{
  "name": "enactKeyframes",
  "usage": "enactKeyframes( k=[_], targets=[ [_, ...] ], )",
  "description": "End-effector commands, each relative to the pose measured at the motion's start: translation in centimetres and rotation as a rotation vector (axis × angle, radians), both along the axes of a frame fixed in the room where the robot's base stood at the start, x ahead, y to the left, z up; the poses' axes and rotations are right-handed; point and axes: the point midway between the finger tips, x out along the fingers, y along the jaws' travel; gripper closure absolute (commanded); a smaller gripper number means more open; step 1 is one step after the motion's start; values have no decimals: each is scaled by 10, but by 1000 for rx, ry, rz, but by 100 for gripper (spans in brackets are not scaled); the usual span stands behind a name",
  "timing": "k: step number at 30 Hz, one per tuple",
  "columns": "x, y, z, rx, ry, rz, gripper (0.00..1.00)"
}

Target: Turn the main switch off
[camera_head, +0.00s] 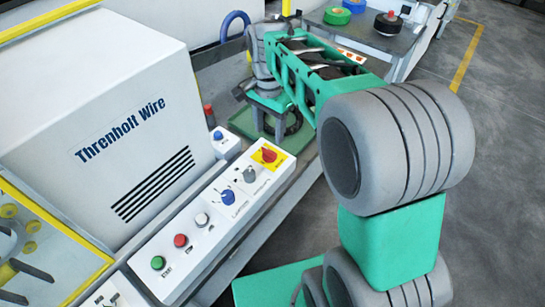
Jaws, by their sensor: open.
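The main switch, taken to be the red rotary knob (268,155) on a yellow plate, sits at the far end of the sloped white control panel (205,254). The angle of its handle is too small to read surely. My gripper (272,128) hangs pointing down beyond the panel's far end, over a green mat (298,141). It is open, apart from the switch, and just behind it in the picture. Its fingertips are small and partly hard to make out. I see nothing held between them.
A grey selector (250,174), a blue knob (228,196) and white, red and green buttons (158,262) line the panel. The white machine housing (110,120) rises on the left. A table (345,33) with coloured spools stands behind. My arm hides part of the right side.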

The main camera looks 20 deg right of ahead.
Motion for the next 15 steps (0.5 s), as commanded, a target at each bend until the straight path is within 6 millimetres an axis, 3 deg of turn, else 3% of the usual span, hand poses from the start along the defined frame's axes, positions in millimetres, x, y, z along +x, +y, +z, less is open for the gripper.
enactKeyframes(
  k=[6, 12, 15],
  targets=[
    [-1, 0, -31, 1, 4, -7, 31],
    [0, -2, -65, 0, 1, -9, 31],
    [0, -2, -72, 1, -1, -9, 31]
  ],
)
